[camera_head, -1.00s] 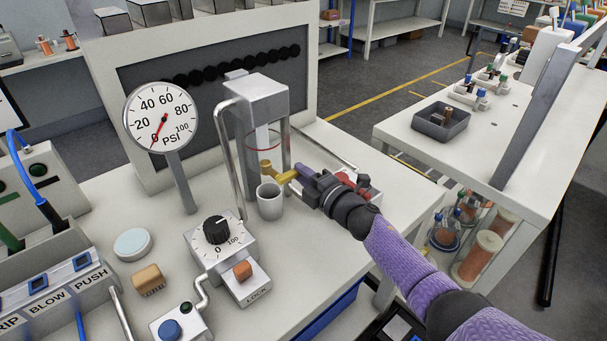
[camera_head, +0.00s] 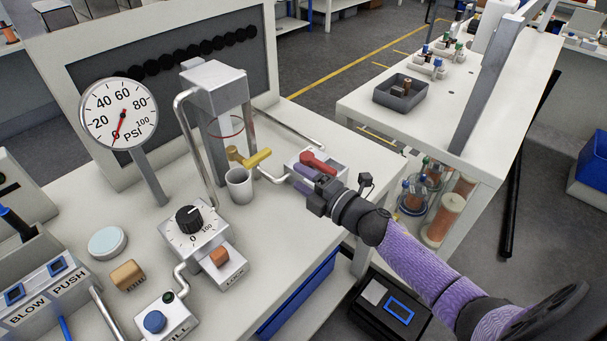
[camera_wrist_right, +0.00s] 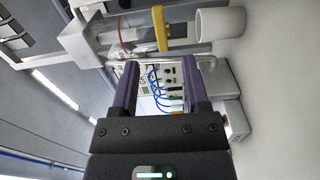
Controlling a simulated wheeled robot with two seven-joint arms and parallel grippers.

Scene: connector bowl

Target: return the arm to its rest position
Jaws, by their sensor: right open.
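My right gripper (camera_head: 299,180) is open and empty, with purple fingers, over the bench's right part. In the head view it lies to the right of the yellow tap handle (camera_head: 250,158), apart from it, and just in front of the red lever (camera_head: 318,162), partly covering that lever's base. In the right wrist view the open fingers (camera_wrist_right: 162,82) have nothing between them; the yellow handle (camera_wrist_right: 160,28) is ahead, beyond the fingertips. The white cup (camera_head: 239,186) stands under the tap, and also shows in the wrist view (camera_wrist_right: 219,37). My left gripper is not seen.
The pressure gauge (camera_head: 119,113) reads near 0. The dial box (camera_head: 192,231), orange lock switch (camera_head: 220,257) and blue button box (camera_head: 158,322) stand at the front. A grey tray (camera_head: 400,91) sits on the right-hand bench. Open floor lies between the benches.

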